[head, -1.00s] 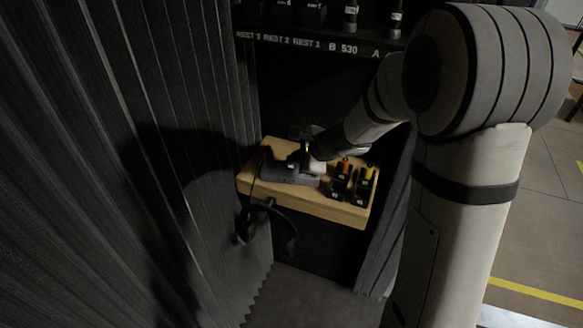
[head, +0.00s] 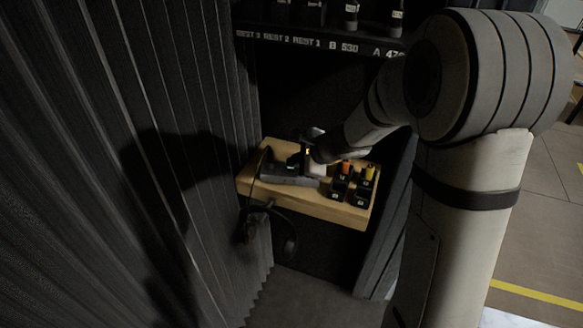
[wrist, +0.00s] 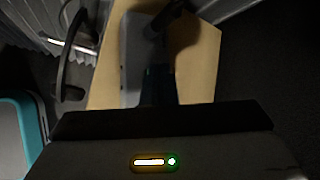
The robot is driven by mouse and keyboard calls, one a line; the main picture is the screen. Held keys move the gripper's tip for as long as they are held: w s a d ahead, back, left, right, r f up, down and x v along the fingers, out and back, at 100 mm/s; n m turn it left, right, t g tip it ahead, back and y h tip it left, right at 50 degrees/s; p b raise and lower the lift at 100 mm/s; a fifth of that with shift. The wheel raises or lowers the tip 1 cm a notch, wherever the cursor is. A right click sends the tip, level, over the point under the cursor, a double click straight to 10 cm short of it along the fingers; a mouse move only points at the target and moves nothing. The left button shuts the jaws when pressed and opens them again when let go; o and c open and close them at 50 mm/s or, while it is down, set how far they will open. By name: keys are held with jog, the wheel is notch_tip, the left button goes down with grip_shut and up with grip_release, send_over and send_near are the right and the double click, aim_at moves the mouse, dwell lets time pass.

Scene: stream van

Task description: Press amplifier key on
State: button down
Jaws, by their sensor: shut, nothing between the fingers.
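The amplifier appears to be the grey box (head: 283,178) on the wooden shelf (head: 325,207); its grey casing also shows in the wrist view (wrist: 133,55). My gripper (head: 303,165) is shut and empty, low over the right part of the box. In the wrist view its dark fingers (wrist: 158,72) overlap the casing; I cannot tell whether they touch it. The key cannot be made out, and my gripper and arm cover part of the box.
Several black units with orange and yellow tops (head: 345,169) stand right of the box. A dark headset (head: 275,220) hangs at the shelf's front left. A ribbed dark wall (head: 130,130) is close on the left; a labelled rack shelf (head: 290,40) is above.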

jog(key=shift+r+p, duration=0.45)
jog(key=shift+r, duration=0.25)
jog(key=shift+r, duration=0.1)
jog(key=shift+r+p, duration=2.25)
jog(key=shift+r, duration=0.65)
jog(key=s+d+r+n+g+h, duration=0.1)
jog(key=s+d+r+n+h, duration=0.1)
jog(key=s+d+n, duration=0.3)
jog(key=s+d+r+n+g+h, duration=0.1)
jog(key=s+d+n, duration=0.4)
jog(key=s, duration=0.7)
jog(key=s+d+r+n+g+h, duration=0.1)
jog(key=s+d+r+n+h, duration=0.2)
jog(key=s, duration=0.5)
jog(key=d+n+h, duration=0.1)
jog(key=d+n, duration=0.1)
jog(key=n, duration=0.1)
jog(key=shift+s+d+n, duration=0.25)
jog(key=shift+d+n, duration=0.05)
